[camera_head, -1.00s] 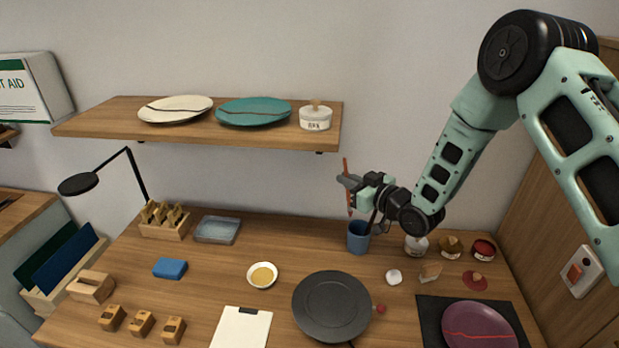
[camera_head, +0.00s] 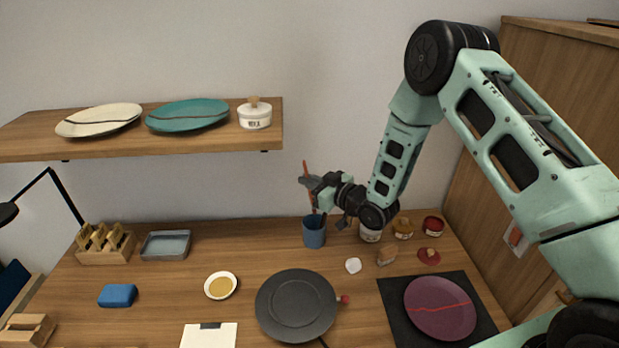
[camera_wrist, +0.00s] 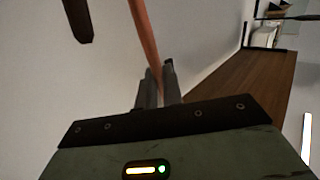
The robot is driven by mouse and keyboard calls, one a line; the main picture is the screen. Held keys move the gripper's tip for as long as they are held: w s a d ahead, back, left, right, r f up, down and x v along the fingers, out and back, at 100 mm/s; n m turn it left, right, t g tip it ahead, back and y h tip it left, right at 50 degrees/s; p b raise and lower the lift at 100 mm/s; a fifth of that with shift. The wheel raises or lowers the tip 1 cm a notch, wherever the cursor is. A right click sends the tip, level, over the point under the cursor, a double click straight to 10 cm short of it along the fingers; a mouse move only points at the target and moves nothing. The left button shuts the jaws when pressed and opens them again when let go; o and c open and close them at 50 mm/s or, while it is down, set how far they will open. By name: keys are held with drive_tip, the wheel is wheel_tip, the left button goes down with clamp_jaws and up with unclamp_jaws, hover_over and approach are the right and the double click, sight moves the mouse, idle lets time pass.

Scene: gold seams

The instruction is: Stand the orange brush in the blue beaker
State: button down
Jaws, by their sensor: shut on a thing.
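The orange brush (camera_head: 306,168) is upright with a slight tilt, held between the fingers of my gripper (camera_head: 308,182). The wrist view shows its orange shaft (camera_wrist: 143,38) between the two fingertips (camera_wrist: 157,88). The blue beaker (camera_head: 314,236) stands on the table at the back, directly below my gripper. The brush's lower end comes down close to the beaker's mouth; I cannot tell whether it is inside the rim. A thin dark stick shows at the beaker's mouth. A dark brown rod end (camera_wrist: 78,20) shows at the top left of the wrist view.
Jars (camera_head: 403,228) stand just right of the beaker. A dark round turntable (camera_head: 296,306) lies in front of it. A purple plate (camera_head: 440,308) is on a dark mat at right. A shelf (camera_head: 30,142) with plates and a lidded pot hangs at upper left.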

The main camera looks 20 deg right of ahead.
wheel_tip(320, 180, down, 8)
drive_tip(key=b, duration=0.7)
drive_tip(key=shift+f, duration=0.25)
drive_tip(key=c, duration=1.5)
unclamp_jaws()
drive_tip(key=shift+o, duration=0.2)
drive_tip(key=b+v, duration=0.5)
drive_tip(key=v, duration=1.2)
drive_tip(key=shift+s+b, duration=0.2)
drive_tip(key=shift+b, duration=0.1)
drive_tip(key=shift+d, duration=0.1)
